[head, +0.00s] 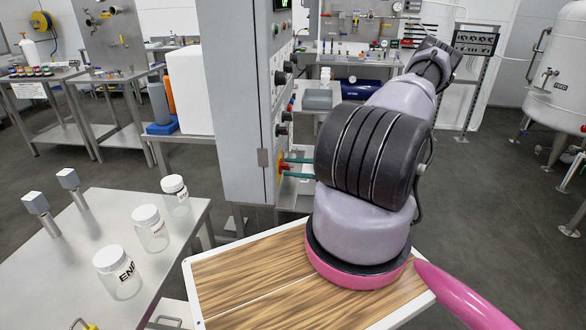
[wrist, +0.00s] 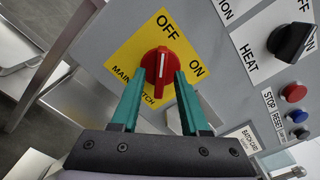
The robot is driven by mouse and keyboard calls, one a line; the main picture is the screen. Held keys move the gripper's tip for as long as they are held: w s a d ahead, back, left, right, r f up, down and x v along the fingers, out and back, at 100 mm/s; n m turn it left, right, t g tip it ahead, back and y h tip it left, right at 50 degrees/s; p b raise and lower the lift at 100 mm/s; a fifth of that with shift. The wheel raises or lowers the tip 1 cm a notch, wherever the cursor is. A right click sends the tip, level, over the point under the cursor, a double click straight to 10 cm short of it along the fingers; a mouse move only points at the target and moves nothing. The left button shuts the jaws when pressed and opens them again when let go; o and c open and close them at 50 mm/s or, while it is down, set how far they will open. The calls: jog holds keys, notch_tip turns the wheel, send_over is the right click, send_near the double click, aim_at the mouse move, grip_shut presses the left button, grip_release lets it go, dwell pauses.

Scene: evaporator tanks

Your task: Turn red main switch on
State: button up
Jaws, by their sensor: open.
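The red main switch (wrist: 158,66) is a knob on a yellow plate (wrist: 128,55) marked OFF, ON and MAIN SWITCH. Its narrow end points up toward the OFF label in the wrist view. My gripper (wrist: 159,77) has teal fingers, spread open, one on each side of the knob's lower part. I cannot tell whether either finger touches the knob. In the head view, my gripper (head: 288,168) reaches the side of the grey cabinet at the switch, and my arm hides much of the area to its right.
A steel table with lidded jars (head: 152,228) stands at the left.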

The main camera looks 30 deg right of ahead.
grip_shut()
jog(key=shift+m, duration=0.3)
jog(key=m, duration=1.2)
jog(key=shift+s+m, duration=0.15)
jog(key=shift+m, duration=2.55)
